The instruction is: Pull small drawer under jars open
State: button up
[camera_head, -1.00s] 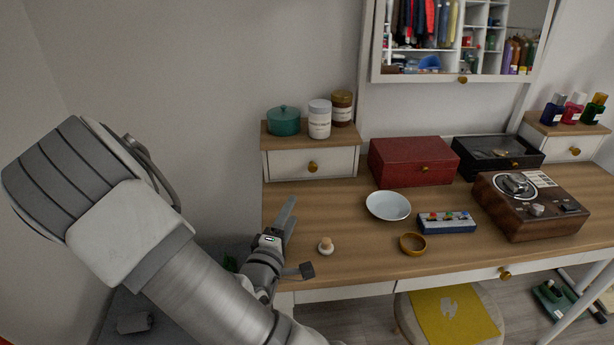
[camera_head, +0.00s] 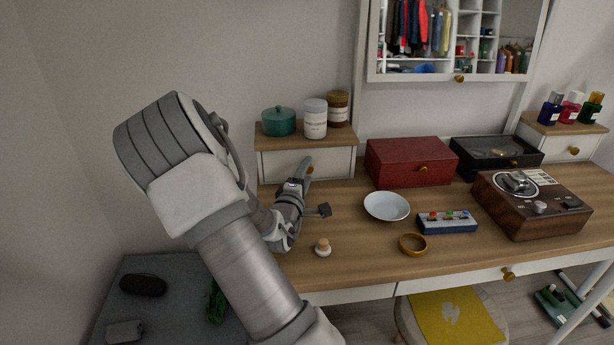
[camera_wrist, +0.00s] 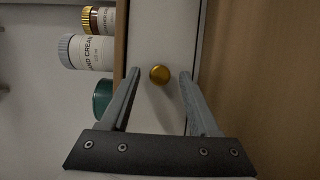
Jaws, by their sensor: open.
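The small white drawer (camera_head: 335,162) sits under a wooden top at the back left of the desk, and its front looks flush with its box. Its round brass knob (camera_wrist: 159,74) lies between my fingertips in the wrist view, with a gap on each side. My gripper (camera_head: 314,187) is open in front of the drawer and partly covers its front. In the wrist view my gripper (camera_wrist: 160,76) spans the knob without visible contact. On the wooden top stand a white jar (camera_head: 315,119), a brown jar (camera_head: 338,108) and a teal lidded pot (camera_head: 279,121).
A red box (camera_head: 411,162) stands right of the drawer. A white bowl (camera_head: 387,206), a small wooden-topped knob-like object (camera_head: 322,247), a brass ring (camera_head: 412,244) and a turntable (camera_head: 530,205) lie on the desk. The desk is clear before the drawer.

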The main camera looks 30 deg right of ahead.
jog(key=shift+w+d, duration=0.25)
jog(key=shift+d, duration=0.05)
grip_shut()
dwell(1.3)
